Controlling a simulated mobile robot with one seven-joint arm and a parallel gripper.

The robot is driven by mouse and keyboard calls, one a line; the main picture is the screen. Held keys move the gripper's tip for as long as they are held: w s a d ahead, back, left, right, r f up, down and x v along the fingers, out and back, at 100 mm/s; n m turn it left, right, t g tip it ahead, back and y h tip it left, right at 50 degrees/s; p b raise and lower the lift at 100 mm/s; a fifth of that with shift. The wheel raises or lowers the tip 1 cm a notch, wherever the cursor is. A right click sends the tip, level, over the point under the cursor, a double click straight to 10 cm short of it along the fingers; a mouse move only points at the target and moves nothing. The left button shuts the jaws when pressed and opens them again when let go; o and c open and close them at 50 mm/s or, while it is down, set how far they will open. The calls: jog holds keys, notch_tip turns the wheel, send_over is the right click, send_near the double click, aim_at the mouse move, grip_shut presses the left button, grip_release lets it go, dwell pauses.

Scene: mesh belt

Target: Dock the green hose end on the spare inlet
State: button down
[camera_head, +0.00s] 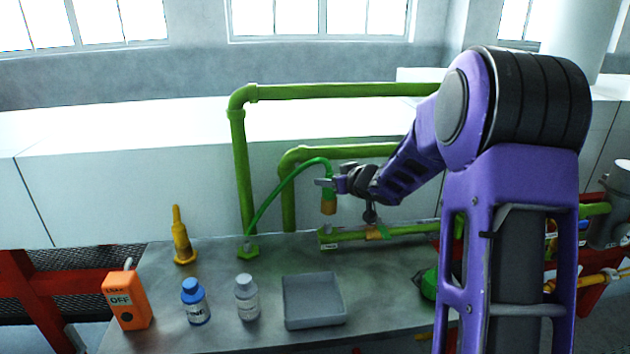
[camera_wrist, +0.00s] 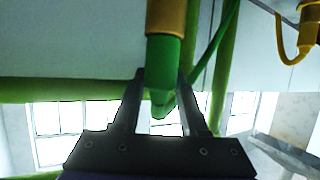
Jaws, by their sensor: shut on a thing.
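The green hose (camera_head: 284,192) rises from a green foot on the bench and arcs right to my gripper (camera_head: 327,183). Its end has a green collar and a brass-yellow tip (camera_head: 329,207) that points down in the head view. My gripper is shut on the green collar, which shows between the fingers (camera_wrist: 162,78) in the wrist view; the yellow tip (camera_wrist: 165,18) is beyond them. The hose end hangs above a low green pipe (camera_head: 400,230) with a white label and an orange part on it. I cannot tell which opening is the spare inlet.
On the bench stand a grey tray (camera_head: 315,322), a blue-capped bottle (camera_head: 195,302), a grey-capped bottle (camera_head: 247,298), an orange OFF box (camera_head: 126,299) and a yellow nozzled item (camera_head: 182,240). Tall green pipes (camera_head: 241,165) rise behind the hose.

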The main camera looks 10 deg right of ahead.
aim_at(333, 204)
jog(key=shift+f+b, duration=2.7)
jog(key=shift+b, duration=0.2)
jog(key=shift+p, duration=0.65)
jog(key=shift+f+b, duration=0.45)
jog(key=shift+f, duration=0.2)
jog(key=c, duration=0.7)
grip_release()
jog(key=shift+s+d+r, duration=0.1)
jog(key=shift+s+r, duration=0.1)
jog(key=shift+s, duration=0.2)
jog(key=shift+p+v, duration=1.75)
jog(key=shift+v, duration=1.3)
jog(key=p+v, duration=0.2)
jog(key=v, duration=0.2)
